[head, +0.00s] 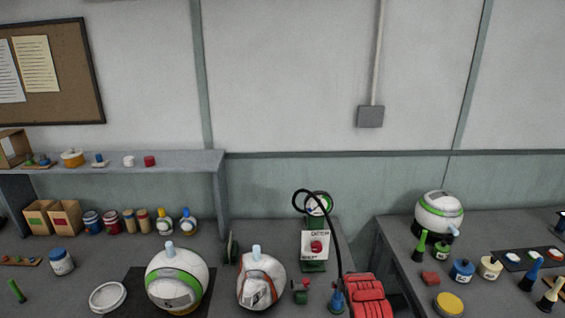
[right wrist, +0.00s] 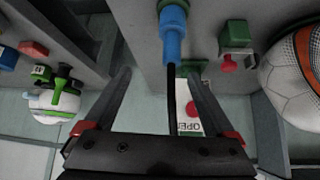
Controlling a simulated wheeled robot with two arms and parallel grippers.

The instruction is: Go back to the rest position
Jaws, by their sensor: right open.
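A blue nozzle (right wrist: 173,38) with a dark hose (right wrist: 172,95) shows beyond the gap between the fingers. In the head view the nozzle (head: 337,299) stands at the bench front, and the black hose (head: 334,230) loops up from it to the press with the sign (head: 315,240). My left gripper is in no view.
Balls stand on the benches: a white-green one (head: 177,276), a white-orange one (head: 261,280) and one at right (head: 438,212). A gap separates the middle and right benches. A shelf (head: 190,161) juts out at left.

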